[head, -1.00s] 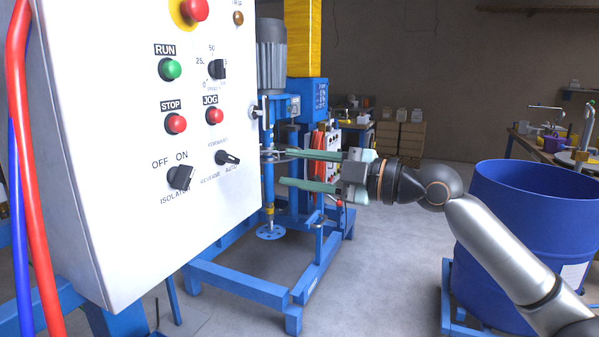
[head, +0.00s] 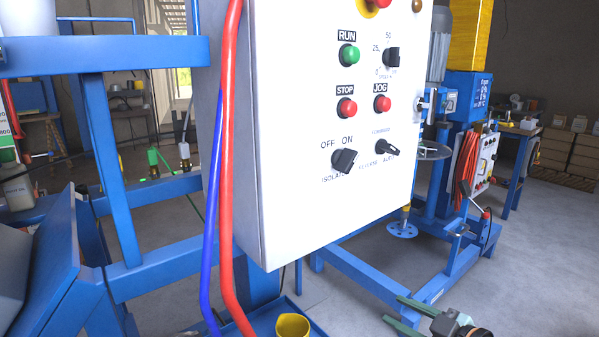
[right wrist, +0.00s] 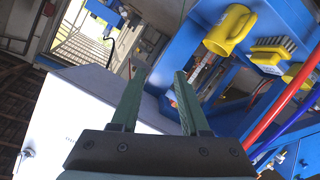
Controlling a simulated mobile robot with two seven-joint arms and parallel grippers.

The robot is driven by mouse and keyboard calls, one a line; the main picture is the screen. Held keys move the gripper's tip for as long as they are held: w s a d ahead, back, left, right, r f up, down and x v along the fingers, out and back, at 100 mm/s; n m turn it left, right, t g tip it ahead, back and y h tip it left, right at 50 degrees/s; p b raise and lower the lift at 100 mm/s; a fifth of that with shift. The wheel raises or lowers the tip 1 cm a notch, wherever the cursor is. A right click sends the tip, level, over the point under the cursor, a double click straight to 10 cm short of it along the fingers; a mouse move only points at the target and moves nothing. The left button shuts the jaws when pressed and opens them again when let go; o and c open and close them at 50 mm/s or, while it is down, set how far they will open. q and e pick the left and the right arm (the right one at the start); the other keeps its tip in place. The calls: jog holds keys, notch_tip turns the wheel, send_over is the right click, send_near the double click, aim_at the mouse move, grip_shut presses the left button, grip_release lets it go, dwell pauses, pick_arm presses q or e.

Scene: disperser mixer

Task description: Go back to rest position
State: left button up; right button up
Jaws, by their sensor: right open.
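My right gripper (head: 391,308) is at the bottom edge of the head view, low and to the right of the control panel's lower edge. Its two green fingers are apart with nothing between them. My left gripper is not in view. The white control panel (head: 290,215) fills the middle of the head view, with RUN, STOP and JOG buttons and black knobs.
The blue mixer stand (head: 440,270) is behind the panel on the right. A blue frame (head: 140,55) stands at the left. A yellow jug (head: 293,327) is below the panel and shows in the right wrist view (right wrist: 232,28) near a brush (right wrist: 272,52). Open floor lies at the right.

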jog(key=s+a+f+m+g+h, duration=0.1)
jog(key=s+a+f+m+h, duration=0.15)
jog(key=s+f, duration=0.6)
jog(key=s+a+f+m+g+h, duration=0.15)
jog(key=s+f+m, duration=0.25)
jog(key=s+f, duration=0.4)
jog(key=s+a+f+m+g+h, duration=0.1)
jog(key=s+a+f+m, duration=0.2)
jog(key=s+f, duration=0.55)
pick_arm(q)
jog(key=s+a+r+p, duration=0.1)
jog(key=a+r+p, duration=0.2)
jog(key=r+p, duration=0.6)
jog(key=p, duration=0.4)
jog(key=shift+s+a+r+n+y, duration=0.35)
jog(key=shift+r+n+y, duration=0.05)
pick_arm(e)
jog(key=d+r, duration=0.4)
jog(key=r, duration=0.4)
jog(key=shift+r+m, duration=0.25)
jog(key=shift+m, duration=0.2)
